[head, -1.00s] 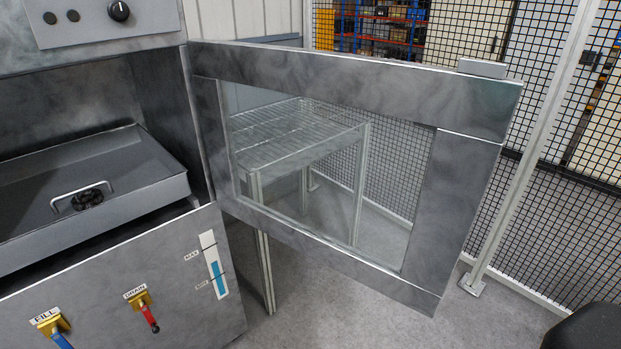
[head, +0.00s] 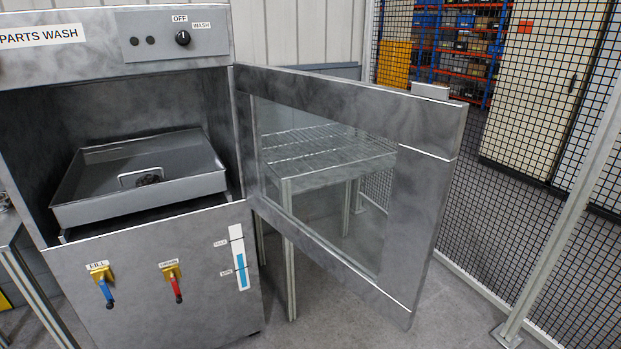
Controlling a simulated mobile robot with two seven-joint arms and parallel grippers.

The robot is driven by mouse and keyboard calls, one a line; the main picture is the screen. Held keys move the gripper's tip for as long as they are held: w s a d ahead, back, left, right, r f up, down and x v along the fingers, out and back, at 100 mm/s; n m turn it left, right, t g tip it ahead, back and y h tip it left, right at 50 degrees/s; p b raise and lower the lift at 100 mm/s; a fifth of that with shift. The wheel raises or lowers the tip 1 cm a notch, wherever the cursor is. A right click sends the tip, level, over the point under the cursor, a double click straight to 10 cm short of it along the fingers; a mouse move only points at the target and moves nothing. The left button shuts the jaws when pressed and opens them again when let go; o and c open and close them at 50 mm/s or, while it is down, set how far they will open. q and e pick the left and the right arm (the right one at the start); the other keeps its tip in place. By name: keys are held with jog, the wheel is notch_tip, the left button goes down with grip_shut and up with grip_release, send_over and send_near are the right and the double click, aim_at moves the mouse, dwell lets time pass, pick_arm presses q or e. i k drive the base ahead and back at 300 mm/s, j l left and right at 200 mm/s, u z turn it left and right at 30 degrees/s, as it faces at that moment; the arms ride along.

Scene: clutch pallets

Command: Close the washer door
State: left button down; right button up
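The parts washer (head: 172,290) stands at the left, a grey metal cabinet with a "PARTS WASH" label. Its door (head: 415,215), a grey frame around a clear window, stands wide open, hinged at the right side of the opening and swung out to the right. A small block-like handle (head: 430,90) shows at the door's far top edge. Inside the washer a grey tray (head: 90,212) with a small handle and a dark round part in it sits in the opening. Neither of my grippers shows in the head view.
A wire rack table (head: 330,150) stands behind the door, seen partly through its window. A mesh fence (head: 520,200) with a post runs along the right. A knob (head: 183,38) and fill and drain valves are on the washer front. Grey floor is clear in front of the door.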

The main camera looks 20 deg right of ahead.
aim_at(428, 126)
jog(key=k+l+u, duration=0.2)
jog(key=l, duration=0.2)
jog(key=k+l+u, duration=0.2)
jog(key=l, duration=0.25)
jog(key=l+u, duration=0.15)
jog(key=l, duration=0.3)
jog(key=k+l+u, duration=0.15)
jog(key=l, duration=0.3)
jog(key=i+l+u, duration=0.2)
jog(key=l, duration=0.25)
jog(key=l+u, duration=0.15)
jog(key=l, duration=0.3)
jog(key=i+l+u, duration=0.1)
jog(key=l, duration=0.3)
jog(key=i+l, duration=0.15)
jog(key=l, duration=0.3)
jog(key=i+l+u, duration=0.15)
jog(key=l, duration=0.25)
jog(key=k+l, duration=0.2)
jog(key=k+l+z, duration=0.05)
